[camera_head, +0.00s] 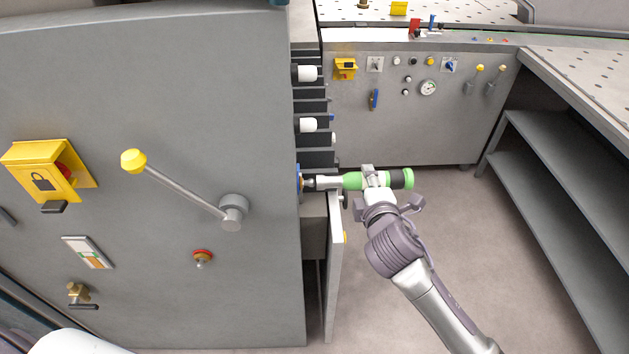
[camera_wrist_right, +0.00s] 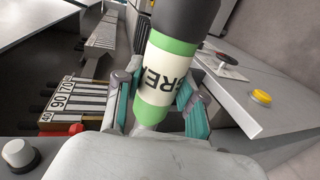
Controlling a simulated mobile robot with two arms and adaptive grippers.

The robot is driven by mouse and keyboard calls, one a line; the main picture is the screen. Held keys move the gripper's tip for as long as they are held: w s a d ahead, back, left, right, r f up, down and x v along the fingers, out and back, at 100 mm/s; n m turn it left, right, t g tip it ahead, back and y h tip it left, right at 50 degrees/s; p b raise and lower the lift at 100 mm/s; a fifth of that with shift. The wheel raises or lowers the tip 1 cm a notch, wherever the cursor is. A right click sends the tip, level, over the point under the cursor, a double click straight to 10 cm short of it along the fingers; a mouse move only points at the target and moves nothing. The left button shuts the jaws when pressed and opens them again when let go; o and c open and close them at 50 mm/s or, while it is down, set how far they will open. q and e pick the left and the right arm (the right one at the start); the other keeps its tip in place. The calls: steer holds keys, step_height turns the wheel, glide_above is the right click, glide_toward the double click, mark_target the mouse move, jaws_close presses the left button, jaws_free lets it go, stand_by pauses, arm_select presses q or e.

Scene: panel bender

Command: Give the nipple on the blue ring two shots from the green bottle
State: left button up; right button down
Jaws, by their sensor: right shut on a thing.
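The green bottle (camera_head: 352,181) lies level in my right gripper (camera_head: 373,178), with its narrow dark nozzle end pointing left into the gap beside the grey cabinet. The blue ring (camera_head: 299,178) shows as a thin sliver at the cabinet's edge, right by the nozzle end. The nipple on it is hidden, and I cannot tell whether the nozzle touches it. In the right wrist view the bottle (camera_wrist_right: 172,67) has green bands and a white label with dark letters, and the right gripper (camera_wrist_right: 157,95) is shut around it. My left gripper is out of view.
The grey cabinet face (camera_head: 160,270) with a yellow-knobbed lever (camera_head: 180,184) fills the left. An open door (camera_head: 334,275) stands just below the bottle. Black slots with white-ended parts (camera_head: 307,125) are above it. The floor (camera_head: 400,300) at right is clear up to the shelves (camera_head: 560,215).

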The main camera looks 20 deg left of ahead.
mark_target(412, 184)
steer(key=shift+s+a, duration=0.2)
steer(key=shift+a, duration=0.35)
stand_by(0.7)
steer(key=shift+w+d+p, duration=0.2)
steer(key=shift+d+p, duration=0.05)
steer(key=shift+d, duration=0.3)
steer(key=shift+w+d+p, duration=0.15)
steer(key=shift+d+p, duration=0.1)
steer(key=shift+d, duration=0.25)
steer(key=shift+r, duration=0.1)
steer(key=shift+w+d+p, duration=0.25)
steer(key=shift+d+p, duration=0.05)
steer(key=shift+d, duration=0.35)
steer(key=shift+w+d+p, duration=0.35)
steer(key=shift+d, duration=0.7)
steer(key=shift+w+d+p, duration=0.3)
steer(key=shift+d, duration=0.75)
steer(key=shift+w+d+p, duration=0.35)
steer(key=shift+d, duration=0.7)
